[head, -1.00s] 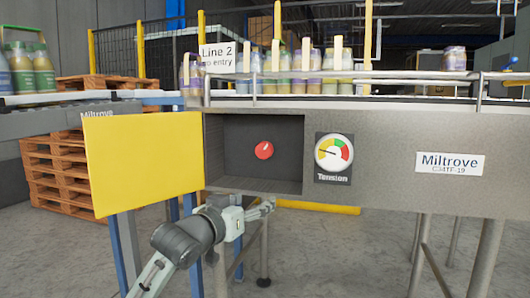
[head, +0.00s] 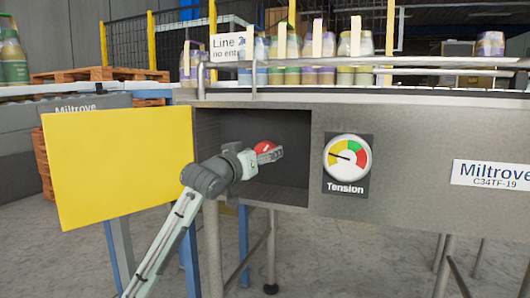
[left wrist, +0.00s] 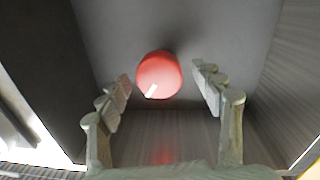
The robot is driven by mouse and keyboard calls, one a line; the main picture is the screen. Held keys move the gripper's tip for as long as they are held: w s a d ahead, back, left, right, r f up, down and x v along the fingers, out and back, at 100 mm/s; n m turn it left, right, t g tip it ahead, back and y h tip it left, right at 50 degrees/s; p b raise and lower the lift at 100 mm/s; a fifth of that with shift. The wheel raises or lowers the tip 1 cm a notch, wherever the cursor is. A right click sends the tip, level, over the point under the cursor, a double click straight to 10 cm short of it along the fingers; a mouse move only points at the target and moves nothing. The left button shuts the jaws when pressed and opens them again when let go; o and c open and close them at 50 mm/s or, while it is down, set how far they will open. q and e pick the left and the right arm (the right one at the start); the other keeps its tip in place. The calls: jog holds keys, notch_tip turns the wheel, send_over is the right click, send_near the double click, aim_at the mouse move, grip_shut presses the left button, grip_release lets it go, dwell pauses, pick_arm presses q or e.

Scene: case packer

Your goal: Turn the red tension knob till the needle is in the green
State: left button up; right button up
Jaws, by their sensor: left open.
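The red tension knob (head: 264,147) sits on the back wall of a dark recess in the grey machine. In the left wrist view the knob (left wrist: 160,75) has a white mark at its lower left. My left gripper (head: 272,153) reaches into the recess and partly covers the knob. Its open fingers (left wrist: 162,85) stand to either side of the knob, with gaps between. The Tension gauge (head: 347,158) is right of the recess. Its needle points left, into the yellow part, left of the green at the top right. My right gripper is out of view.
An open yellow door panel (head: 120,165) stands left of the recess. The recess walls (head: 295,160) surround my left gripper closely. A rail and conveyor with several bottles (head: 320,60) run above. A Miltrove label (head: 493,175) is at the right.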

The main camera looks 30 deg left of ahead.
pick_arm(q)
jog(key=shift+w+a, duration=0.2)
jog(key=shift+w, duration=0.9)
jog(key=shift+c, duration=0.3)
